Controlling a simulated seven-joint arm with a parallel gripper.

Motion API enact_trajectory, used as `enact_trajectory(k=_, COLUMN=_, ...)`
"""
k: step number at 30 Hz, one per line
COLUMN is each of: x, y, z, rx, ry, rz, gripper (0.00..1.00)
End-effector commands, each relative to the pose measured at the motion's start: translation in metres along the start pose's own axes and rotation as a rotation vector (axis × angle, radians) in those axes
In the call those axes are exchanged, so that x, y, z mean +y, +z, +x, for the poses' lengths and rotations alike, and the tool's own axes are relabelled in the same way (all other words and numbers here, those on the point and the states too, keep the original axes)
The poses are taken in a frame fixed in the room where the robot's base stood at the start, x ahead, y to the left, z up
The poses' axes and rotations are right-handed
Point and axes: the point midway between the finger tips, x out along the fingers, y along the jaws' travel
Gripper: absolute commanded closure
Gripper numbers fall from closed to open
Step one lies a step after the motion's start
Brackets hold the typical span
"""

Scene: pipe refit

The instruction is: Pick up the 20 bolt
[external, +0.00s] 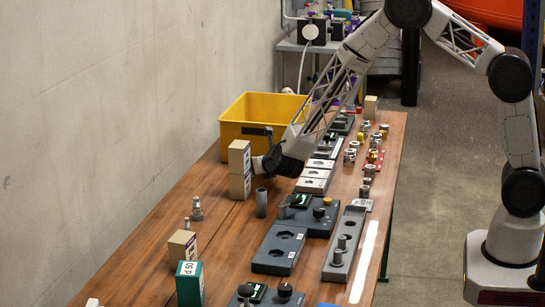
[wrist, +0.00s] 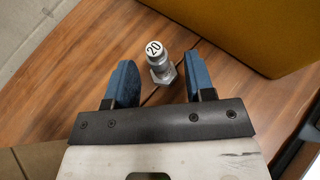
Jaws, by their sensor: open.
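The 20 bolt (wrist: 160,64) stands on the wooden table in the wrist view, a grey metal bolt with a hex flange and a white round cap marked 20. My gripper (wrist: 161,72) is open, its two blue fingers apart. The bolt shows between and slightly beyond the fingertips, nearer the right finger, with no clear contact. In the external view my gripper (external: 258,163) is low over the table beside the yellow bin. I cannot make out the 20 bolt there; the stacked boxes and my wrist cover that area.
The yellow bin (external: 262,108) is close behind the gripper; its wall fills the upper right of the wrist view. A grey cylinder (external: 261,202) stands in front. Dark fixture plates (external: 279,250) and fittings line the table's right side.

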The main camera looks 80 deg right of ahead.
Motion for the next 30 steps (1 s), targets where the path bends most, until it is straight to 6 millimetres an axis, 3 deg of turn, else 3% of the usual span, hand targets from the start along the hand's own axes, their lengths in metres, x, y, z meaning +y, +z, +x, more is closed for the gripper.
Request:
enact_trajectory(k=13, x=0.000, y=0.000, z=0.039, rx=0.001, ry=0.000, rz=0.000, gripper=0.51)
enact_trajectory(k=30, x=0.000, y=0.000, z=0.043, rx=0.000, ry=0.001, rz=0.000, gripper=0.51)
